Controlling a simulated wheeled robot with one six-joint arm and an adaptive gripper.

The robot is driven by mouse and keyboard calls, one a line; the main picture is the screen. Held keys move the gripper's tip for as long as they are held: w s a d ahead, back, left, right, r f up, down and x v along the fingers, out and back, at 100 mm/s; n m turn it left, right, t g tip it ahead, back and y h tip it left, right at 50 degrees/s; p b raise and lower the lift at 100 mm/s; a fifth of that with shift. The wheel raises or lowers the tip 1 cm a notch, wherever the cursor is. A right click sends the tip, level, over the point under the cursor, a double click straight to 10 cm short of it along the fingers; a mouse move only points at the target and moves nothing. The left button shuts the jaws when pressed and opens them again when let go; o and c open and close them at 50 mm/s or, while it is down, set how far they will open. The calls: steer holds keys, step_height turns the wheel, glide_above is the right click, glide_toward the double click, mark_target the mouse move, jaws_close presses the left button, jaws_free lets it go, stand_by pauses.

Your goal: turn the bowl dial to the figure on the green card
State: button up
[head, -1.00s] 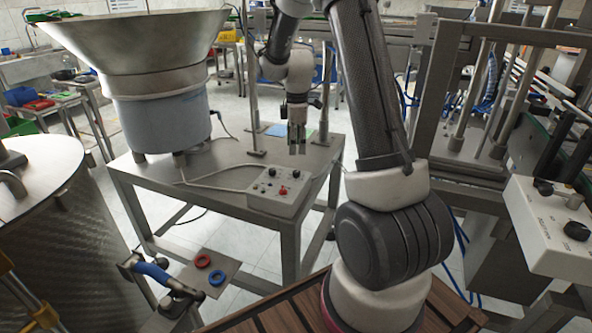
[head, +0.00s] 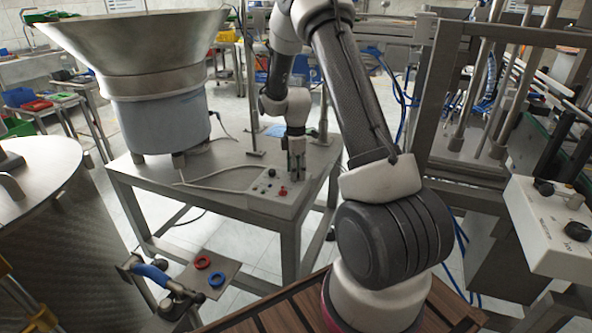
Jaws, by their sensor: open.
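A pale control box (head: 268,202) sits on the front of the steel table, with small dark knobs and a red button (head: 283,190) on its top. The lettering is too small to read, so I cannot tell which knob is the bowl dial or where it points. My gripper (head: 297,176) points down, open, with its fingertips low at the right back part of the box. It hides that part of the top, and I cannot tell whether it touches a knob. The green card is not clearly visible behind my gripper, and its figure cannot be read.
A large steel bowl feeder (head: 150,60) stands on the left of the table (head: 225,158). A cable runs across the tabletop to the box. Another knobbed control box (head: 550,225) is at the right. Red and blue rings (head: 216,279) lie on a low plate in front.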

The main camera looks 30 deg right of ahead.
jaws_close()
steer(key=shift+m, duration=0.3)
